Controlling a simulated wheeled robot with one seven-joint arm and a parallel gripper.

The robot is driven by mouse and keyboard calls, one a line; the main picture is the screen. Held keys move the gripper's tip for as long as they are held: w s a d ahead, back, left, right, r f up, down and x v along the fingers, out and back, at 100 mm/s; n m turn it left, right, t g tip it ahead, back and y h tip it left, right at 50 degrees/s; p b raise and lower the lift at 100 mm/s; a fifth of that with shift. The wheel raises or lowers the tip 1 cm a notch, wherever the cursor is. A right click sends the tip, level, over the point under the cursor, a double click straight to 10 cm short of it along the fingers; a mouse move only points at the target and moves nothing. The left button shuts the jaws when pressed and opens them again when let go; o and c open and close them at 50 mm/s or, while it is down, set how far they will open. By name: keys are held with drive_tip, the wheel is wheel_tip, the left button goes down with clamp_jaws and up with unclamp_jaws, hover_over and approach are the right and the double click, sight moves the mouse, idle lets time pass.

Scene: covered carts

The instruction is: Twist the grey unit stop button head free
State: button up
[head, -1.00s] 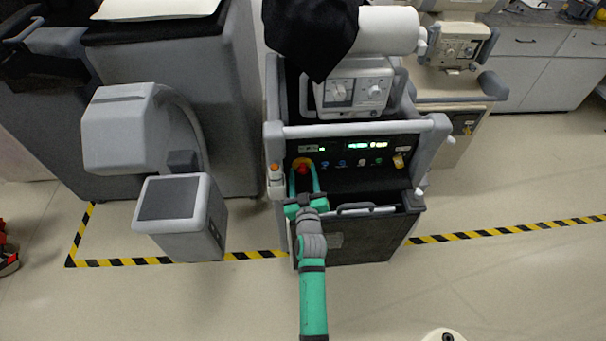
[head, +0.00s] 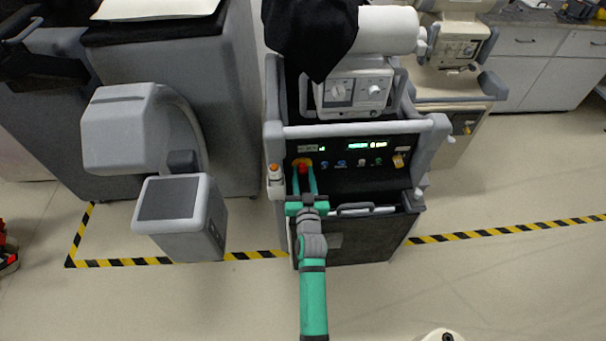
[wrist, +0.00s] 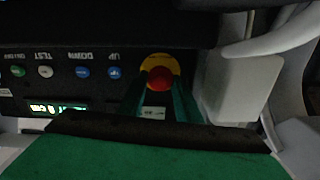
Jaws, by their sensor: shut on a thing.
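The red stop button head (head: 303,168) sits on a yellow round plate at the left end of the black panel on the grey unit (head: 375,128). In the wrist view the red head (wrist: 160,77) shows in front of its yellow plate (wrist: 160,63). My gripper (head: 304,174) reaches up to it, a green finger on each side. In the wrist view the gripper's fingers (wrist: 160,88) flank the head and are shut on it. The exact contact is dark and partly hidden.
The panel has several small buttons (wrist: 83,72), a lit display (head: 367,145) and a yellow key-like part (head: 398,160) at right. An orange-topped post (head: 274,170) stands close left of the head. A handle bar (head: 365,210) lies below. Open floor is in front.

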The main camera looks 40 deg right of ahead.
drive_tip(key=shift+d+m, duration=0.1)
drive_tip(key=shift+m, duration=1)
drive_tip(key=o, duration=1.1)
drive_tip(key=shift+s, duration=0.1)
drive_tip(key=v, duration=1)
drive_tip(key=shift+s+a, duration=0.25)
